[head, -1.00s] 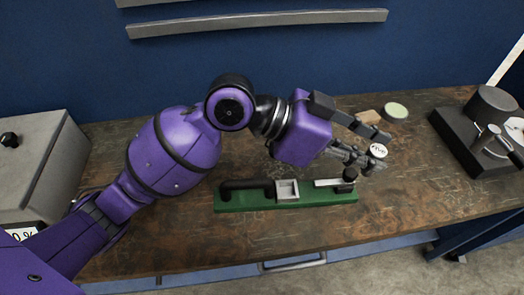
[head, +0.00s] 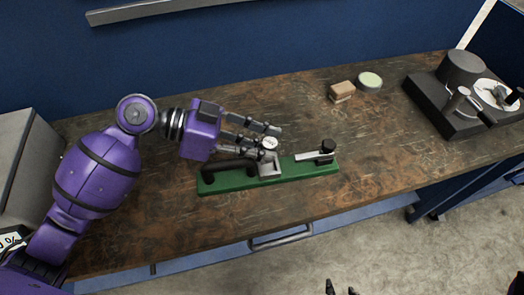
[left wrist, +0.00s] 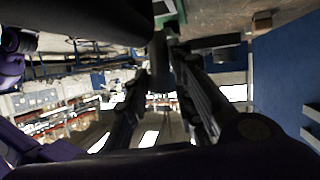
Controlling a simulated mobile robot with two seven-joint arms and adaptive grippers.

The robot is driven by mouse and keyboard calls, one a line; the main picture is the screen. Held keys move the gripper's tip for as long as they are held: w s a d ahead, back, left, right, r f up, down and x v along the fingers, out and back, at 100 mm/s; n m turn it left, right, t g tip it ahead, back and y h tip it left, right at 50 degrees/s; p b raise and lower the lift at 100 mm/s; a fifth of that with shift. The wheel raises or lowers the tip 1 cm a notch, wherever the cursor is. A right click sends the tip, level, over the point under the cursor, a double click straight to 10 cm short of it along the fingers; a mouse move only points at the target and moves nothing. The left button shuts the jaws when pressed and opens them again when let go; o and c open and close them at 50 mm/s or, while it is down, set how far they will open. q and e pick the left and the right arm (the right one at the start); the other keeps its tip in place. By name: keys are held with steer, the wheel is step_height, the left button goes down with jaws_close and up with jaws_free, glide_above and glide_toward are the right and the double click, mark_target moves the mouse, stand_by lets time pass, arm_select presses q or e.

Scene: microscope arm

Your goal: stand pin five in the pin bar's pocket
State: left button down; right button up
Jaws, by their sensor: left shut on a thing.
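Pin five (head: 270,143), with a white labelled top, is held upright or nearly so between the fingers of my left gripper (head: 272,142). The green pin bar (head: 312,169) lies on the bench below. Its grey square pocket (head: 270,166) is directly below and in front of the pin's top. The pin's lower end is hidden, so I cannot tell whether it is inside the pocket. The left wrist view shows the dark fingers of this gripper (left wrist: 168,85), with the pin not clear. Two dark tips at the bottom edge of the head view seem to be my right gripper (head: 341,289).
The pin bar has a black handle (head: 228,168) at left and a black knob (head: 327,147) with a light strip at right. The bench front is clear.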

arm_select(q)
step_height(320, 180, down, 3)
steer(key=shift+r, duration=0.1)
